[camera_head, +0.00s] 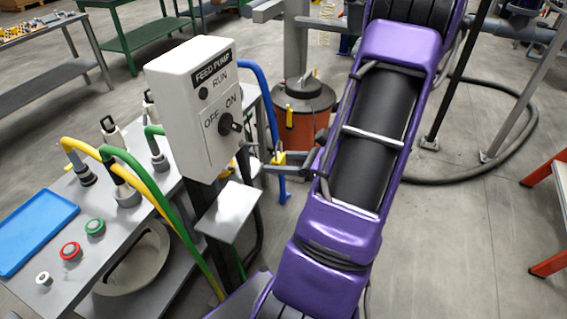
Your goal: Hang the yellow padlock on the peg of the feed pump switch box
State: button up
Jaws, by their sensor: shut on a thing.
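The feed pump switch box (192,105) is a white box on a dark post at left of centre, labelled FEED PUMP, RUN, OFF and ON. Its black knob (230,124) is on the front face. The yellow padlock (279,158) shows as a small yellow patch to the right of the box's lower part. My gripper (278,163) comes in from the right, its dark fingers shut on the padlock. The padlock is apart from the white housing in the picture. The shackle and the box's peg are too small to make out clearly.
A grey bench (150,205) at left carries a blue tray (36,232), round buttons and hose couplings. Yellow, green and blue (262,85) hoses run around the box post. A small grey shelf (229,211) sits below the box. The floor at right is mostly clear.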

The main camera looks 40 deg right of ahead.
jog(key=b+x, duration=0.2)
jog(key=x, duration=0.6)
jog(key=shift+w+r, duration=0.2)
jog(key=shift+w, duration=0.1)
dwell(0.5)
jog(key=shift+a, duration=0.1)
dwell(0.5)
jog(key=o, duration=1.3)
jog(key=v, duration=1.7)
jog(key=shift+s+r+p, duration=0.15)
jog(key=shift+s+p, duration=0.1)
jog(key=shift+p, duration=0.15)
